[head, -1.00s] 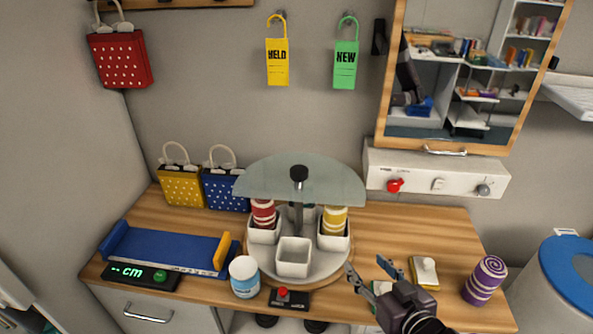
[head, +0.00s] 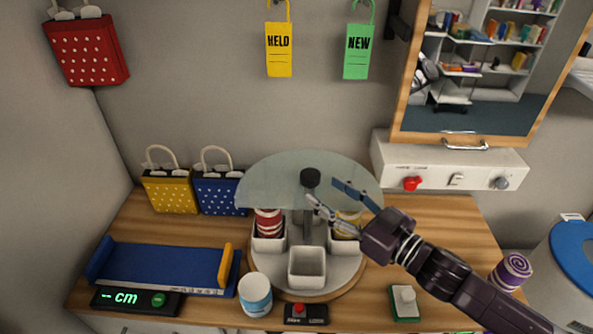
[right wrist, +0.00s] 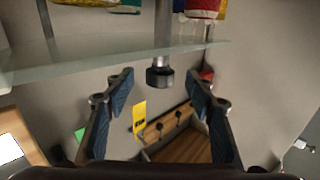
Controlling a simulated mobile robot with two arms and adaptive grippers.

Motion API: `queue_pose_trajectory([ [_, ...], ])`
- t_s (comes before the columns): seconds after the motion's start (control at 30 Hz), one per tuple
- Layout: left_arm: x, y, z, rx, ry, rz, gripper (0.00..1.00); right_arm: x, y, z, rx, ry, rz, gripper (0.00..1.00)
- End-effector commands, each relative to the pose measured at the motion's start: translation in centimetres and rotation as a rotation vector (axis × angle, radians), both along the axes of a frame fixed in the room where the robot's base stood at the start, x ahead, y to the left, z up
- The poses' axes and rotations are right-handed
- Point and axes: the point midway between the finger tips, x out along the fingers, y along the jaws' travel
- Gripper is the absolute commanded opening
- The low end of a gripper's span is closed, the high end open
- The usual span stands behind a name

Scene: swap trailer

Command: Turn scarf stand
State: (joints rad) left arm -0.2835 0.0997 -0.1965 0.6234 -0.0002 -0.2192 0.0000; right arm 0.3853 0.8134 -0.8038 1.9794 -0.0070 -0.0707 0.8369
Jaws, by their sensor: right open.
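The scarf stand (head: 345,284) is a round grey turntable with white square cups, a central post, a half-round glass top (head: 270,180) and a black knob (head: 310,177). A red striped roll (head: 268,222) sits in the left cup. A yellow roll (head: 348,217) sits in the right cup, partly hidden by my gripper. The front cup (head: 307,267) looks empty. My right gripper (head: 325,192) is open beside the knob. In the right wrist view, the knob (right wrist: 160,77) shows between the open fingers; contact is not visible. My left gripper is out of view.
A blue measuring tray (head: 165,268), white jar (head: 255,293) and red-button box (head: 305,313) stand at the front left. A mirror (head: 480,75) hangs behind.

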Motion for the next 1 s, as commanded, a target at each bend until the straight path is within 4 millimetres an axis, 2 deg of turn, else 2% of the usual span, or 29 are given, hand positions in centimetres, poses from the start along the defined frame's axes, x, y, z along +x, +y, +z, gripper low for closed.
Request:
queue_pose_trajectory([
  [0.13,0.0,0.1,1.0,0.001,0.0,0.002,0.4,1.3,1.5,0.4,0.004,-0.001,0.001,0.5],
  [0.3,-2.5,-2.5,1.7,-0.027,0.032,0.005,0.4,3.3,3.4,0.4,0.003,0.0,0.001,0.5],
  [0.43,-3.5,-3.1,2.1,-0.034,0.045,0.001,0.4,4.3,4.4,0.2,0.001,0.0,0.0,0.5],
  [0.57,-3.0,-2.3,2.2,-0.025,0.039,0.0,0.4,4.9,5.1,0.0,0.001,0.001,0.0,0.5],
  [0.7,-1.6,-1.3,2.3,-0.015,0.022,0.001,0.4,5.1,5.3,0.0,0.0,0.0,0.0,0.5],
  [0.87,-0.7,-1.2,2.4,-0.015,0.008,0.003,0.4,5.1,5.2,-0.1,0.0,0.0,0.0,0.5],
  [1.0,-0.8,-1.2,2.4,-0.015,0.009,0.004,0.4,5.1,5.2,-0.1,0.0,0.0,0.0,0.37],
])
